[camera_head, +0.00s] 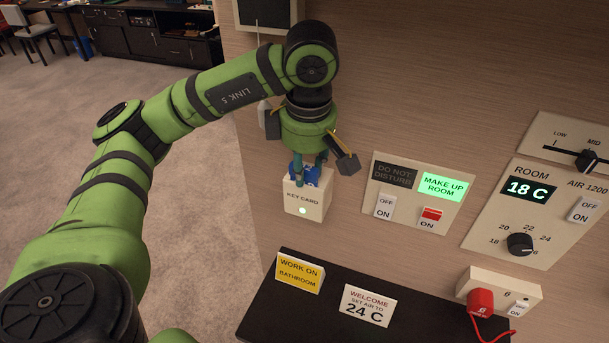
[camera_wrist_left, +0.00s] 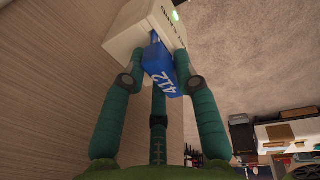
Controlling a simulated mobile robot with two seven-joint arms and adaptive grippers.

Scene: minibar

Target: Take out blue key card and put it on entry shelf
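The blue key card (camera_head: 312,174) stands in the white key card holder (camera_head: 306,202) on the wall, whose small light glows. In the left wrist view the card (camera_wrist_left: 164,68) shows the number 412, its far end inside the holder (camera_wrist_left: 130,28). My left gripper (camera_head: 309,165) is at the holder with fingers on both sides of the card. In the wrist view its fingertips (camera_wrist_left: 159,72) are close to the card's edges; I cannot tell whether they press on it. The dark entry shelf (camera_head: 290,320) is below the holder. My right gripper is not in view.
A yellow "work on bathroom" sign (camera_head: 300,273) and a white welcome sign (camera_head: 368,305) stand on the shelf. A switch panel (camera_head: 418,196), a room thermostat (camera_head: 530,215) and a socket with a red plug (camera_head: 482,300) are on the wall to the right.

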